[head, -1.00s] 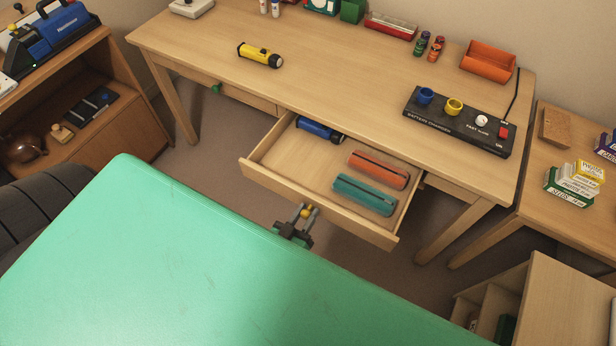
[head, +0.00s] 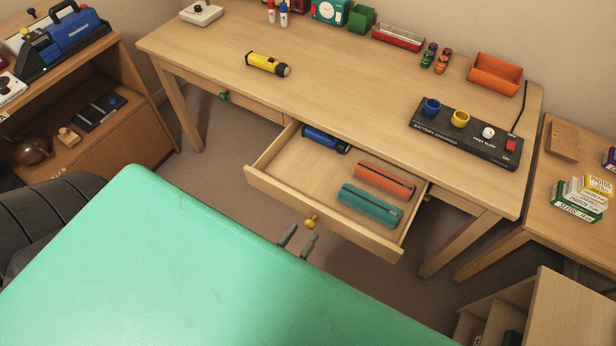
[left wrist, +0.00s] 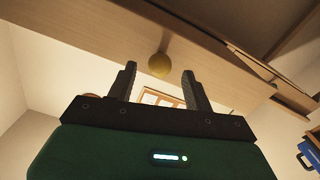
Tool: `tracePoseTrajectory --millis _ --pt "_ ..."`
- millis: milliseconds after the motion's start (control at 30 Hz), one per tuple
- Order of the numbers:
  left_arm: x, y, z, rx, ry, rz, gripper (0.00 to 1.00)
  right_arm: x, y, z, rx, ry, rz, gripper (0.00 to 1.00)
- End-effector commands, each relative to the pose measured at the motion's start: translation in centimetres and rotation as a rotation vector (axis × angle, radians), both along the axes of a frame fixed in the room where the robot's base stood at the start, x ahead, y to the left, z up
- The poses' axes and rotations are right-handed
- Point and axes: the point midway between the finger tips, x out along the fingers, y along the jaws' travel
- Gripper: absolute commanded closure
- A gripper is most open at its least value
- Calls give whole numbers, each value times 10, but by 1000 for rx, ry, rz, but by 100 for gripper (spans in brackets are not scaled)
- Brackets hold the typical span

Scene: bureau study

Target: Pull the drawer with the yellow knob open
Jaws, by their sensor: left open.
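The drawer (head: 283,194) with the yellow knob (head: 311,220) stands pulled out from the desk front in the head view. Inside it lie a blue flashlight (head: 325,139), an orange case (head: 384,180) and a teal case (head: 369,206). My left gripper (head: 298,242) is open just in front of the knob and apart from it, its fingertips pointing at the drawer front. In the left wrist view the yellow knob (left wrist: 159,65) is beyond the fingertips, between them in the picture, with nothing held. My right gripper is not in view.
The desk (head: 350,90) carries a yellow flashlight (head: 268,64), a battery charger (head: 466,132) and an orange bin (head: 495,75). Another drawer with a green knob (head: 223,96) is closed at left. A large green surface (head: 170,270) fills the foreground. Floor shows below the open drawer.

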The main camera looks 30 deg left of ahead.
Motion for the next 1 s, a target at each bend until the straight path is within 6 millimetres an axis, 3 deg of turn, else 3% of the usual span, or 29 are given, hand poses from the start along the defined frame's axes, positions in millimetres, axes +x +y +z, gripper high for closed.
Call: tracePoseTrajectory --millis 200,433,633,1000 --pt "-48 2 -2 0 3 0 48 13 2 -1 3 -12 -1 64" --pt "-82 3 -2 0 3 0 48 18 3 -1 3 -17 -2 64" --pt "-92 3 0 0 0 1 48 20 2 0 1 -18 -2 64" --pt "-93 3 0 0 0 0 48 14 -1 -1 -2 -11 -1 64"
